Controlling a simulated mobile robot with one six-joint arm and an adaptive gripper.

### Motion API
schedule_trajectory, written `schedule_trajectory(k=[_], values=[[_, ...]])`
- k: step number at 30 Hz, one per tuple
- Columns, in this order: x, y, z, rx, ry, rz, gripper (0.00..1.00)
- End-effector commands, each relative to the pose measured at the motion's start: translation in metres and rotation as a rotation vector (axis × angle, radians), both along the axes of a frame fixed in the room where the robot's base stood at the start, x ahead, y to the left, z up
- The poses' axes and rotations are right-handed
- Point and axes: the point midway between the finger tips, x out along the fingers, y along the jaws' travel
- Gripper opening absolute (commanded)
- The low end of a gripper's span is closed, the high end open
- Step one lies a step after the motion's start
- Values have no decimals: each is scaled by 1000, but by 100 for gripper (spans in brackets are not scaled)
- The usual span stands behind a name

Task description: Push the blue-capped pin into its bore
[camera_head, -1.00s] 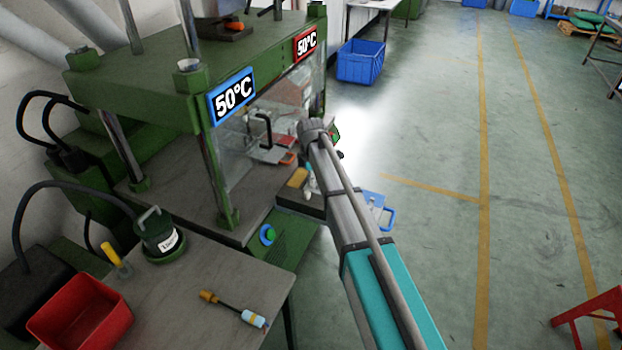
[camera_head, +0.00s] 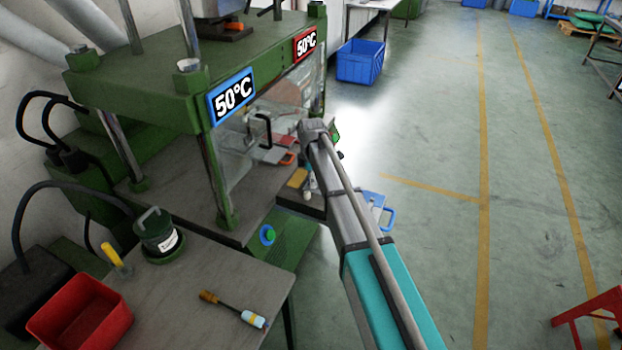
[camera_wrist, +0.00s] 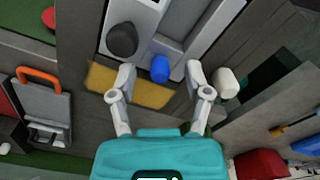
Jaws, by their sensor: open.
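The blue cap (camera_wrist: 160,68) of the pin shows in the wrist view, in a grey fixture (camera_wrist: 183,38). My gripper (camera_wrist: 160,76) is open, with one finger on each side of the blue cap and a gap to both. The pin's shaft and the bore are hidden from this angle, so I cannot tell how deep the pin sits. In the head view my own arm hides most of the gripper and the blue cap.
A black knob (camera_wrist: 122,40) stands beside the fixture. A yellow block (camera_wrist: 140,86) lies behind the fingers and a white cylinder (camera_wrist: 226,84) is right of them. The green press (camera_head: 150,95) with its clear guard stands left of my arm. A red bin (camera_head: 80,315) is at the front left.

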Motion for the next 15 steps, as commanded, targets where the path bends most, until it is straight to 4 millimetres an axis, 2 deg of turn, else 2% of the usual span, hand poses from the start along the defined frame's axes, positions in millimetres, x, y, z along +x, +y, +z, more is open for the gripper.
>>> schedule_trajectory(k=[8, 15], values=[[0, 0, 7, 0, 0, 0, 64], [0, 0, 23, 0, 0, 0, 64]])
